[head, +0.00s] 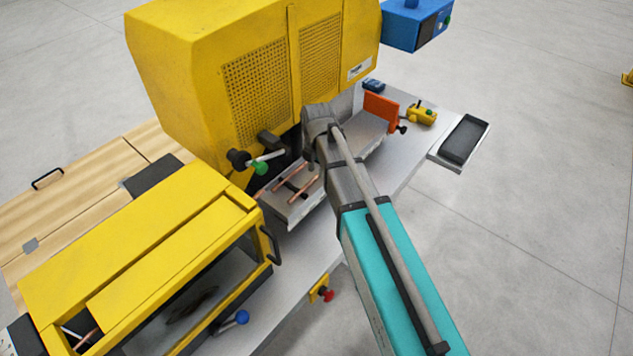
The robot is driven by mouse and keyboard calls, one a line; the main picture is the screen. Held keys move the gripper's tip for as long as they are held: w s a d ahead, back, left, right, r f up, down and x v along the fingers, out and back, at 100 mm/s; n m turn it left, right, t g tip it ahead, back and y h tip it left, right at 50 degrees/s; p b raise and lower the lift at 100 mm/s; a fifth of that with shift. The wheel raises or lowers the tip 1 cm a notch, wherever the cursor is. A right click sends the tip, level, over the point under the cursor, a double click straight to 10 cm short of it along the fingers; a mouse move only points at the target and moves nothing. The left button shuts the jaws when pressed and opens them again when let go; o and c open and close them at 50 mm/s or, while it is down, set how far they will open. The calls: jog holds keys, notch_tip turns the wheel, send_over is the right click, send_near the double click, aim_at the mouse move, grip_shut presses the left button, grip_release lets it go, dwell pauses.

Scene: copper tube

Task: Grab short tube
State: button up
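Two thin copper tubes lie in a grey metal tray (299,217) in front of the large yellow machine. The nearer tube (304,190) and the farther tube (289,178) look roughly parallel, with a dark strip between them. I cannot tell from this view which is the short one. My arm reaches in from the lower right, and its grey wrist is just right of the tubes, against the machine. My gripper's fingers are hidden behind the wrist, so their opening and any contact are not visible.
The yellow machine (215,70) rises close behind the tray. A green-tipped lever (260,168) sticks out left of it. A yellow windowed box (150,250) stands at lower left. An orange plate (380,112) and black bin (463,139) are right. Floor at right is clear.

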aim_at(317, 178)
jog(key=shift+f+b, duration=0.95)
jog(key=shift+f, duration=0.25)
grip_shut()
